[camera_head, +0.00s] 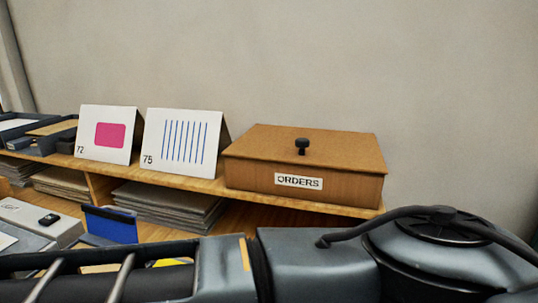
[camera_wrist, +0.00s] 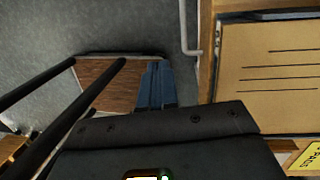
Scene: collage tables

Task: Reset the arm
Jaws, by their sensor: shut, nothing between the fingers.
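My arm (camera_head: 315,265) lies across the bottom of the head view, running from left to right. My gripper (camera_wrist: 157,72) shows in the wrist view as two blue-grey fingers side by side. They are shut with nothing between them. The fingertips point over a brown wooden surface and grey floor, and they appear to touch nothing. My gripper cannot be made out in the head view.
A wooden shelf (camera_head: 335,204) holds an ORDERS box (camera_head: 258,174), a striped card (camera_head: 182,155) and a pink-square card (camera_head: 110,154). A blue stand (camera_head: 109,226) is below. In the wrist view, a lined tan board (camera_wrist: 270,105) lies right; grey floor (camera_wrist: 115,25) is clear.

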